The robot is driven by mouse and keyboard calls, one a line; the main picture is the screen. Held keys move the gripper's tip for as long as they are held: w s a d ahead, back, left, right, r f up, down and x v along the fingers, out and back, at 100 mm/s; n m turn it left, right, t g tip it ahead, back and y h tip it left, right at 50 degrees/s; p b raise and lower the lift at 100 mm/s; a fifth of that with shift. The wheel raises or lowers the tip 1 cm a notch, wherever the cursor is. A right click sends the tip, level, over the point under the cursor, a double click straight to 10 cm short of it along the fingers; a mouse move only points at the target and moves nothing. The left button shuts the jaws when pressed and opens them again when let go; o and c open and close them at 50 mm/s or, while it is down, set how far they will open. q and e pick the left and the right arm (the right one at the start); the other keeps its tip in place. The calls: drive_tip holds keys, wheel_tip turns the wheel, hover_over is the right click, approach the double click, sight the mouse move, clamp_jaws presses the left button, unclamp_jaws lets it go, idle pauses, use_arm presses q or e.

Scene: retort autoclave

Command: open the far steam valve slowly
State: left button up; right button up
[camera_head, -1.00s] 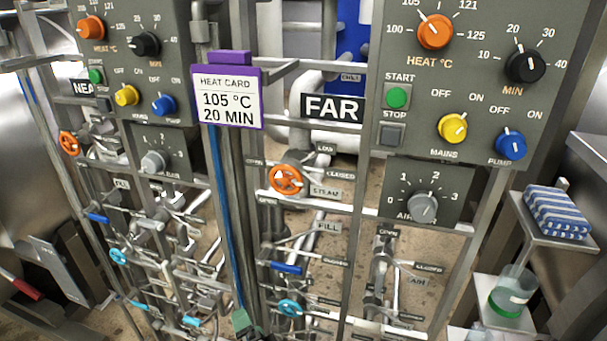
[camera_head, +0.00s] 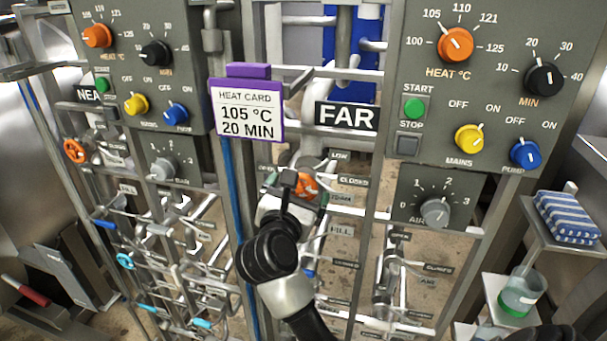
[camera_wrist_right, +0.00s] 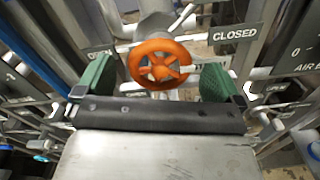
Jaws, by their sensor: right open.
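The far steam valve has an orange handwheel (camera_wrist_right: 160,64) with a pale pointer, set on a grey pipe between labels OPEN and CLOSED in the right wrist view. In the head view the handwheel (camera_head: 306,184) is partly hidden behind my right gripper (camera_head: 298,190). In the right wrist view my right gripper (camera_wrist_right: 155,82) is open, with one green-padded finger on each side of the wheel. The wheel stands between the fingers; I cannot tell whether either touches it. My left gripper is not in view.
The FAR sign (camera_head: 346,116) and heat card (camera_head: 248,110) hang above the valve. The far control panel (camera_head: 490,100) is at upper right, the air dial (camera_head: 435,211) below it. Crowded pipes and levers surround the wheel. A second orange wheel (camera_head: 74,151) is on the near side.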

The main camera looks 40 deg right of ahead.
sight(298, 190)
drive_tip(key=shift+p+x, duration=0.5)
drive_tip(key=shift+x, duration=1.8)
drive_tip(key=c, duration=0.9)
drive_tip(key=n+p, duration=0.5)
drive_tip(key=shift+a+r, duration=0.1)
drive_tip(key=shift+r, duration=0.05)
drive_tip(key=shift+w+f+n+p, duration=0.1)
drive_tip(key=shift+f+n+p, duration=0.1)
drive_tip(key=shift+n+p, duration=1.7)
drive_tip(key=o, duration=0.9)
